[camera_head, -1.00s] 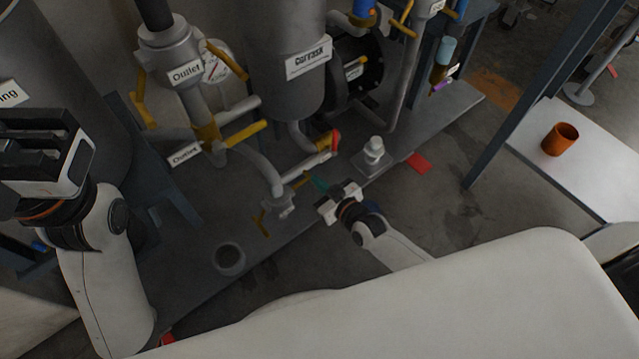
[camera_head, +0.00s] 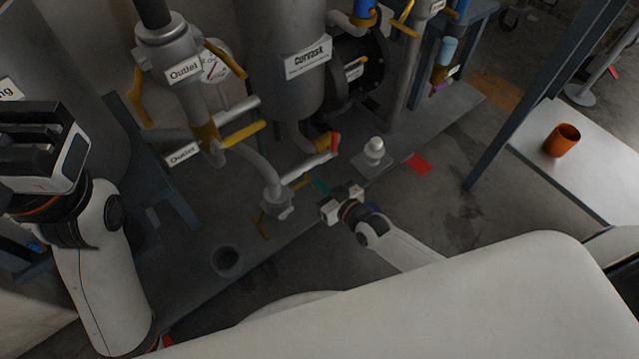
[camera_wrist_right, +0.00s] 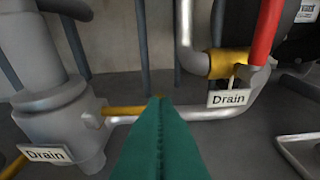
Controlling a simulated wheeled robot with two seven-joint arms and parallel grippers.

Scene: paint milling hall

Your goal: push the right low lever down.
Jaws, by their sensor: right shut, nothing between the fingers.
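The low drain valve (camera_head: 277,203) is a grey body with a yellow lever on each side. Its right lever (camera_head: 302,182) points up and right in the head view. In the wrist view this yellow lever (camera_wrist_right: 124,111) sticks out level from the valve body (camera_wrist_right: 55,120), its end near my fingertips. My right gripper (camera_head: 320,186) has teal fingers, shut and empty; they show in the wrist view (camera_wrist_right: 160,105) just in front of the lever's end. Whether they touch it I cannot tell. My left gripper (camera_head: 45,145) is raised at the left, far from the valve.
A red lever (camera_head: 335,142) stands on a neighbouring pipe; it also shows in the wrist view (camera_wrist_right: 266,35), by a Drain label (camera_wrist_right: 229,98). The other yellow lever (camera_head: 261,229) is at the valve's left.

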